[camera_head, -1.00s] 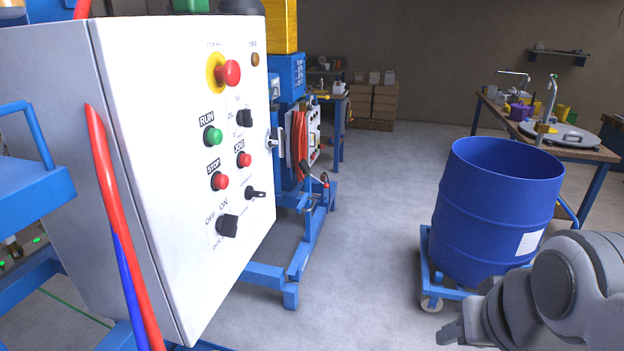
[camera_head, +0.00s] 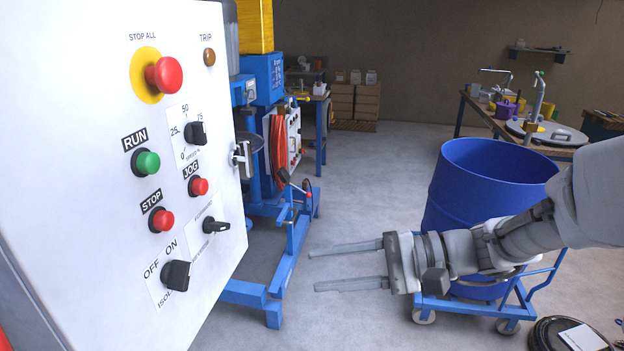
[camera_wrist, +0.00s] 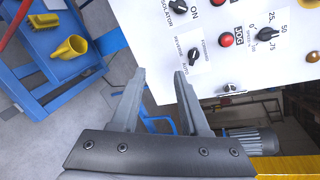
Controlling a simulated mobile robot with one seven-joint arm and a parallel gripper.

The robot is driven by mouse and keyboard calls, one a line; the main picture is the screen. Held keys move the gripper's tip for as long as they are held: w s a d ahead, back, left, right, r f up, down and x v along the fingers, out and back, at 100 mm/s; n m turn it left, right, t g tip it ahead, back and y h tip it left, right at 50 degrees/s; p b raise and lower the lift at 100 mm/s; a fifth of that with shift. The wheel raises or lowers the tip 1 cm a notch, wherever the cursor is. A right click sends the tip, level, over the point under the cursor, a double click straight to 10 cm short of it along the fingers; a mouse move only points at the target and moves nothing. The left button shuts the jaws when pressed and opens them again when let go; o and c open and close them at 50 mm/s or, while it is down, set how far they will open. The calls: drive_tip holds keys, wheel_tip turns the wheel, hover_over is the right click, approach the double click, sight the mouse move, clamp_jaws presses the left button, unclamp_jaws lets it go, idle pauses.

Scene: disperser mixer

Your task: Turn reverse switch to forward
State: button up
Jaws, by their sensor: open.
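The white control panel (camera_head: 75,130) fills the left of the head view. The reverse switch (camera_head: 215,227), a small black knob, sits at its lower right, below the red JOG button (camera_head: 198,186); its lever looks roughly horizontal. In the wrist view the reverse switch (camera_wrist: 193,54) shows just beyond the fingertips, with labels reading REVERSE and FORWARD beside it. My gripper (camera_head: 313,269) is open and empty, its two fingers pointing left toward the panel, right of and below the switch, apart from it. In the wrist view the open fingers (camera_wrist: 160,75) spread below the panel edge.
The isolator knob (camera_head: 176,275) is left of and below the reverse switch. A door latch (camera_head: 242,160) sticks out at the panel's right edge. A blue drum (camera_head: 470,190) on a trolley stands behind my arm. Blue machine legs (camera_head: 285,265) stand beyond the panel.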

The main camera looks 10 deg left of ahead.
drive_tip(key=w+r+m+t+y, duration=0.1)
drive_tip(key=w+r+t+y, duration=0.1)
drive_tip(key=w+y, duration=0.1)
approach(224, 228)
drive_tip(key=a, duration=0.6)
drive_tip(key=w+a, duration=0.1)
drive_tip(key=a, duration=0.2)
drive_tip(key=shift+w+r, duration=0.1)
clamp_jaws()
